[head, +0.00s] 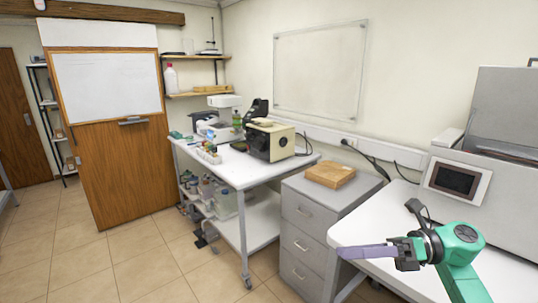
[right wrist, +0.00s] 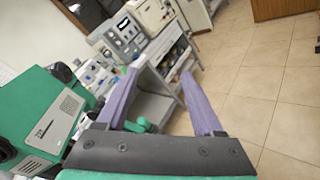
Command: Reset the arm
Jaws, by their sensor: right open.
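My right arm (head: 463,272) is green and comes in at the lower right of the head view. My right gripper (head: 345,252) has purple fingers that point left, seen edge-on in front of the white bench at the right. In the right wrist view, my right gripper (right wrist: 158,75) has its two purple fingers spread apart with nothing between them. My left arm and left gripper are not in view.
A white bench (head: 380,229) with a large grey machine (head: 505,185) is beside my right arm. A white table (head: 236,170) behind holds instruments and bottles. The tiled floor at left is clear.

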